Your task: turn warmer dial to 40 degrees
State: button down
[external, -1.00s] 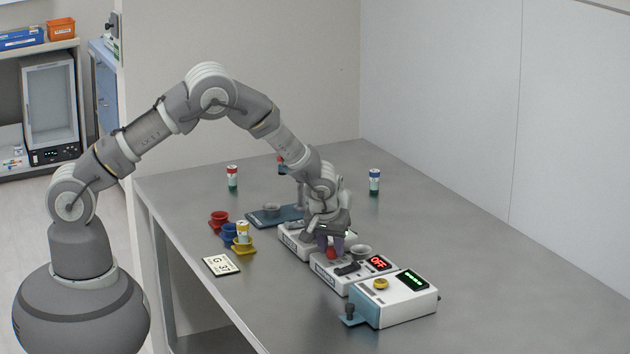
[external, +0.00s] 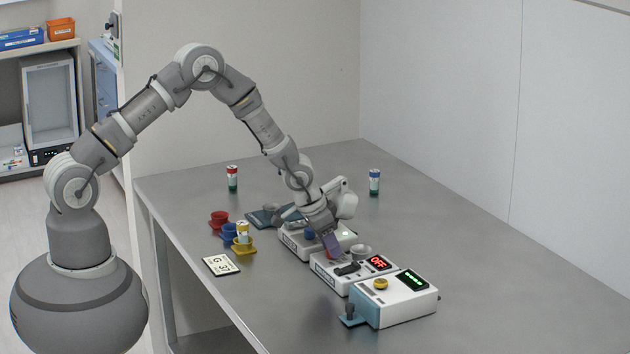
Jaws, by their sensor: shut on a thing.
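Three white boxes stand in a row on the table. The middle box (external: 330,273) has a red display reading OFF (external: 378,262), a black switch (external: 347,268) and a grey cup (external: 362,251). My gripper (external: 333,252) is tilted, with its fingertips down at the back left of this box. It is shut where a red dial showed earlier; the fingers now hide that dial. The rear box (external: 300,247) has a blue knob (external: 309,234) beside my wrist. The front box (external: 395,308) has a yellow knob (external: 380,284) and a green display (external: 412,279). No dial marking is legible.
Red (external: 219,219), blue (external: 229,232) and yellow (external: 243,246) holders stand left of the boxes, with a vial in the yellow one. A card (external: 221,265) lies in front. Two vials (external: 232,178) (external: 374,182) stand behind. The table's right side is clear.

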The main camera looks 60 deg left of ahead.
jog(key=m+p, duration=0.1)
jog(key=m+h+p, duration=0.1)
jog(key=m, duration=0.1)
jog(key=shift+a+r+m, duration=0.15)
jog(key=shift+m, duration=0.15)
jog(key=m+g+h+p, duration=0.1)
jog(key=m, duration=0.2)
jog(key=shift+w+m+h+p, duration=0.1)
jog(key=shift+m+h+p, duration=0.2)
jog(key=shift+p, duration=0.1)
jog(key=m, duration=0.1)
jog(key=m+g, duration=0.1)
jog(key=m, duration=0.1)
jog(key=shift+w+a+f+h, duration=0.1)
jog(key=shift+f+h, duration=0.1)
jog(key=shift+h, duration=0.2)
jog(key=shift+m+g+b, duration=0.5)
jog(key=shift+m+g, duration=0.2)
jog(key=shift+m, duration=0.8)
jog(key=c, duration=0.8)
grip_release()
jog(key=shift+a, duration=0.1)
jog(key=shift+c, duration=0.2)
